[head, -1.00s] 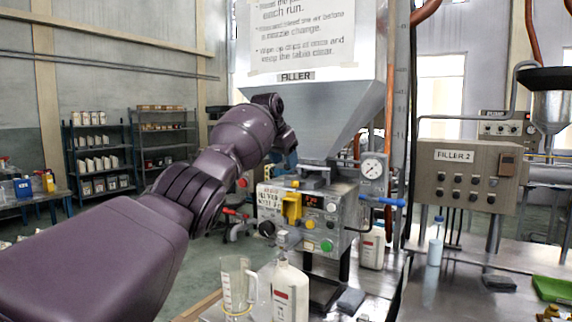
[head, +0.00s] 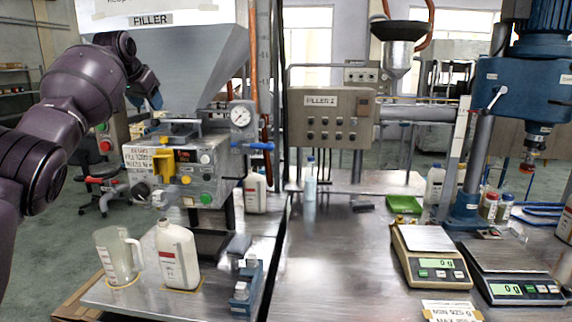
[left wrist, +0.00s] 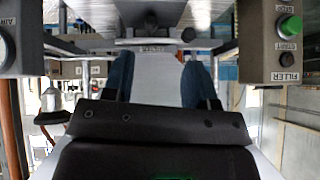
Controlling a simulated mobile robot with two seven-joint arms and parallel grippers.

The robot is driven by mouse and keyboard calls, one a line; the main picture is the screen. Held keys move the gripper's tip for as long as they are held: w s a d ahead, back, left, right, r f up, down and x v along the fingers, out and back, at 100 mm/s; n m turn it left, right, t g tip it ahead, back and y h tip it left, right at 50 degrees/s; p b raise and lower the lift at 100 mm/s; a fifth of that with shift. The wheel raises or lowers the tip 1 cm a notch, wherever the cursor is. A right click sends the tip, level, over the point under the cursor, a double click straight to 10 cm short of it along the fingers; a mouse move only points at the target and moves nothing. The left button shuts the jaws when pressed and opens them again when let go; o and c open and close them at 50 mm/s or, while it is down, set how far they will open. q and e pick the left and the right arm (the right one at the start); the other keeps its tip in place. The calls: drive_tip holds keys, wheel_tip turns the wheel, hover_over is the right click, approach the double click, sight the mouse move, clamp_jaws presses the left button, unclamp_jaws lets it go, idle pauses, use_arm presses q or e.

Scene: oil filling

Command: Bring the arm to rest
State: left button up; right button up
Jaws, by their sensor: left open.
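My left arm (head: 68,98) is dark purple and raised at the left of the head view, bent at its joints. Its left gripper (head: 148,92) is in front of the hopper, above the filler's control box. In the left wrist view the gripper (left wrist: 158,78) has its two blue fingers spread apart, with nothing held between them. My right gripper is in neither view.
The filler control box (head: 172,172) stands below my gripper. A clear jug (head: 117,255) and a white bottle (head: 177,254) stand on the metal table before it. Two scales (head: 430,238) and a blue press (head: 525,75) are at the right.

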use_arm(q)
drive_tip(key=w+d+r+t, duration=0.2)
drive_tip(key=d+r+t, duration=0.25)
drive_tip(key=r, duration=0.45)
drive_tip(key=d+f+m+t, duration=0.2)
drive_tip(key=d+t, duration=0.1)
drive_tip(key=d, duration=0.1)
drive_tip(key=s+d+f+m+t+h, duration=0.1)
drive_tip(key=s+d+f, duration=0.2)
drive_tip(key=f, duration=0.6)
drive_tip(key=s+d+f+t+h, duration=0.1)
drive_tip(key=s+d+f, duration=0.15)
drive_tip(key=f, duration=0.75)
drive_tip(key=s+d+f+m+t+h, duration=0.15)
drive_tip(key=s+f, duration=0.25)
drive_tip(key=f, duration=0.5)
drive_tip(key=s+a+f+n+g+y, duration=0.1)
drive_tip(key=s+f+n+g, duration=0.2)
drive_tip(key=s+f, duration=1.7)
drive_tip(key=s+a+f+n+g+y, duration=0.2)
drive_tip(key=s+f+n+g, duration=0.1)
drive_tip(key=s+f, duration=1.6)
drive_tip(key=s+g, duration=0.1)
drive_tip(key=s, duration=0.5)
drive_tip(key=shift+a+f+g, duration=0.25)
drive_tip(key=shift+f+g, duration=0.05)
drive_tip(key=shift+f, duration=0.05)
drive_tip(key=shift+s+y, duration=0.1)
drive_tip(key=shift+y, duration=0.15)
